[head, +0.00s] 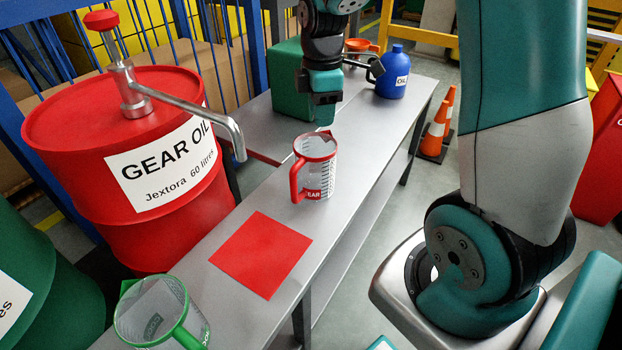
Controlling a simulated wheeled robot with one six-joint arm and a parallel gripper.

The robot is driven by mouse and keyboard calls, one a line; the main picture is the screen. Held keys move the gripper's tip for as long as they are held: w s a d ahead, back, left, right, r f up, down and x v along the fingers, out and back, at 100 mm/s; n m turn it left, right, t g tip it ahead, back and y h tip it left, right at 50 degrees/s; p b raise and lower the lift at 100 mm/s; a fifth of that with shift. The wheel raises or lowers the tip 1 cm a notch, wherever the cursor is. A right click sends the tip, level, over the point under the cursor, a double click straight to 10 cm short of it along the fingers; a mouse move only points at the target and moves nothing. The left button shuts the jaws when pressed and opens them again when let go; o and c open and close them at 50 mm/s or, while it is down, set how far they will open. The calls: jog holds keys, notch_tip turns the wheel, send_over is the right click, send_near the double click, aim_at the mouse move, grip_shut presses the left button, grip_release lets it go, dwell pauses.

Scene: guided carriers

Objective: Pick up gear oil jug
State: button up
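The gear oil jug (320,172) is a clear measuring jug with a red rim, a red handle on its left and a red label reading "GEAR". It stands upright on the grey bench (232,228). My gripper (325,116) points down just above and behind the jug's rim in the picture. I see its fingers edge-on, so I cannot tell how far apart they are. Nothing shows hanging from it, and I cannot tell whether it touches the rim.
A red square mat (261,254) lies in front of the jug. A green-handled jug (162,318) stands nearer. A red gear oil drum (125,160) with a pump spout is at left. A green box (286,80) and a blue can (391,74) stand farther back. Orange cones (437,132) stand on the floor.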

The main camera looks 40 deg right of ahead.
send_over(312, 171)
jog(key=d, duration=0.1)
notch_tip(312, 171, down, 9)
notch_tip(312, 171, down, 6)
jog(key=b, duration=0.1)
jog(key=shift+s+d+f, duration=0.15)
jog(key=shift+d, duration=0.1)
jog(key=shift+c, duration=0.3)
